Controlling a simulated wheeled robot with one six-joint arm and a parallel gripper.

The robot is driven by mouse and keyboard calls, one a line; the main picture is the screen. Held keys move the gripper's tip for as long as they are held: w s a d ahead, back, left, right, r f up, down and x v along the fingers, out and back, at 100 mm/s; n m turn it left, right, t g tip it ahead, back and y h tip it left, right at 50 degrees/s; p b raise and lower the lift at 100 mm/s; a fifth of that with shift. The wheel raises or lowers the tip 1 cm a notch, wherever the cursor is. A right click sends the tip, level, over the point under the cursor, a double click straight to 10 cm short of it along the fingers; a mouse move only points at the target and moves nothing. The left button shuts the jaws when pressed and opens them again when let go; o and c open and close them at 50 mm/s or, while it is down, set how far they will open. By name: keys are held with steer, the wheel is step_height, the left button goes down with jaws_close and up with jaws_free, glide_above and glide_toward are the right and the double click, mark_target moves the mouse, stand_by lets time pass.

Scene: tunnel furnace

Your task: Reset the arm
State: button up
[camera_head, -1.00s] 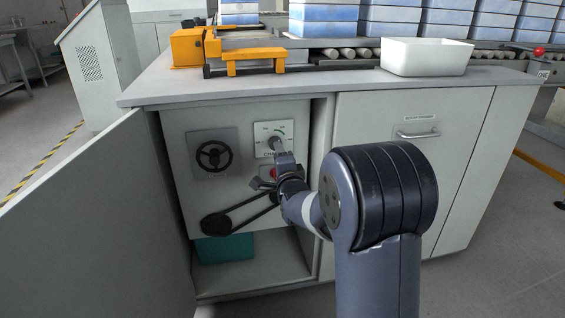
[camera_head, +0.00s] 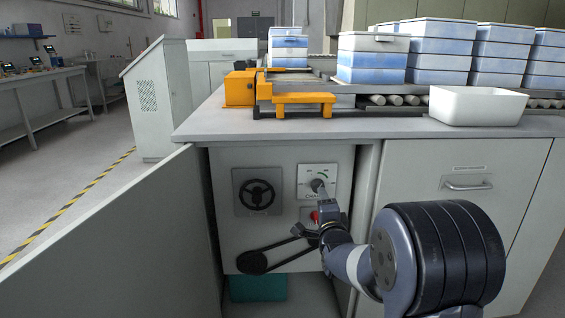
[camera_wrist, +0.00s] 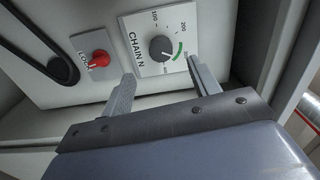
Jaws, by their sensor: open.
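My gripper (camera_wrist: 160,85) is open and empty in the wrist view, its two fingers apart. It is in front of the dial panel (camera_wrist: 185,20) inside the open cabinet. The black knob (camera_wrist: 161,48) of the dial marked "CHAIN" shows just beyond the fingertips, apart from them as far as I can tell. In the head view my gripper (camera_head: 325,207) partly covers the area below the dial plate (camera_head: 318,174).
A red switch (camera_wrist: 98,59) sits beside the dial. A black handwheel (camera_head: 257,195) and a belt (camera_head: 275,258) are to its left. The cabinet door (camera_head: 110,235) stands open at left. The countertop (camera_head: 350,127) bears a white bin (camera_head: 477,106) and an orange bracket (camera_head: 304,99).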

steer(key=w+b, duration=0.2)
steer(key=w, duration=0.6)
steer(key=shift+w, duration=0.35)
steer(key=s+p, duration=0.3)
steer(key=s, duration=0.8)
steer(key=w+n+p, duration=0.3)
steer(key=w+n, duration=0.7)
steer(key=n, duration=0.4)
steer(key=shift+d+f+n, duration=0.15)
steer(key=shift+f+n, duration=0.1)
steer(key=shift+n, duration=0.15)
stand_by(0.7)
